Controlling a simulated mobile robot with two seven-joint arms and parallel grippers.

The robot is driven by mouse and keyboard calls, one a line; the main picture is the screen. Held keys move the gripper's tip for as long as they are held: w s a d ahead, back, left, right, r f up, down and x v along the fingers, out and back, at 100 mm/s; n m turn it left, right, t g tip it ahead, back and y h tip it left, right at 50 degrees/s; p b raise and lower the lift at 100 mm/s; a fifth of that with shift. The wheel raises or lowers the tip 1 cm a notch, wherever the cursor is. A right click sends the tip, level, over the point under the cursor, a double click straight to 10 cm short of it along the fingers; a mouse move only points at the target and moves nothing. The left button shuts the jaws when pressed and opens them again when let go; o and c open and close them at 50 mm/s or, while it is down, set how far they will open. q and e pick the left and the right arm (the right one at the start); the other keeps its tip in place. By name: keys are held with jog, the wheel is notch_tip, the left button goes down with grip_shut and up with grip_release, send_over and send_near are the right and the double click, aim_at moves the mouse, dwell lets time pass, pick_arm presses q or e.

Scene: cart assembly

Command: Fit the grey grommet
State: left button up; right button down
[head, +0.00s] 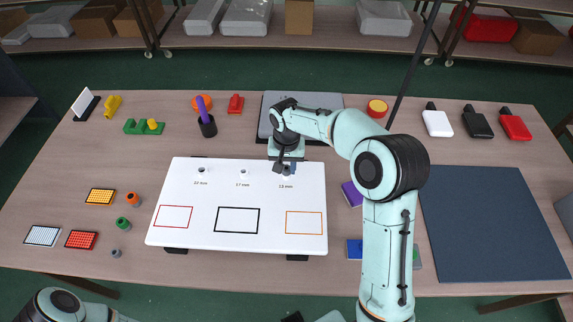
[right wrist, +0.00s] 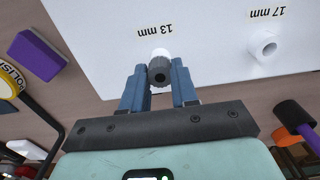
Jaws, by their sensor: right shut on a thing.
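My right gripper (head: 287,168) is at the 13 mm spot of the white board (head: 270,190). In the right wrist view, its blue fingers (right wrist: 159,85) are shut on a grey grommet (right wrist: 160,72), a short tube with a dark hole. The white 13 mm post (right wrist: 160,54) shows just behind the grommet; I cannot tell whether the grommet is around it or only in front of it. A similar small grey ring (head: 116,253) stands on the table at the left. My left gripper is not in view; only part of my left arm shows.
The white 17 mm post (right wrist: 264,45) and the 22 mm post (head: 201,170) stand bare on the board. Orange (head: 133,199) and green (head: 123,223) rings stand left of it. A dark mat (head: 490,225) lies right.

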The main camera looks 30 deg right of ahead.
jog(key=shift+f, duration=0.1)
jog(key=c, duration=0.8)
grip_release()
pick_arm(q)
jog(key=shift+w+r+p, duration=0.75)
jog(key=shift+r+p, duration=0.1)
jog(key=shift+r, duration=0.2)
pick_arm(e)
notch_tip(320, 180, up, 13)
jog(key=shift+r, duration=0.2)
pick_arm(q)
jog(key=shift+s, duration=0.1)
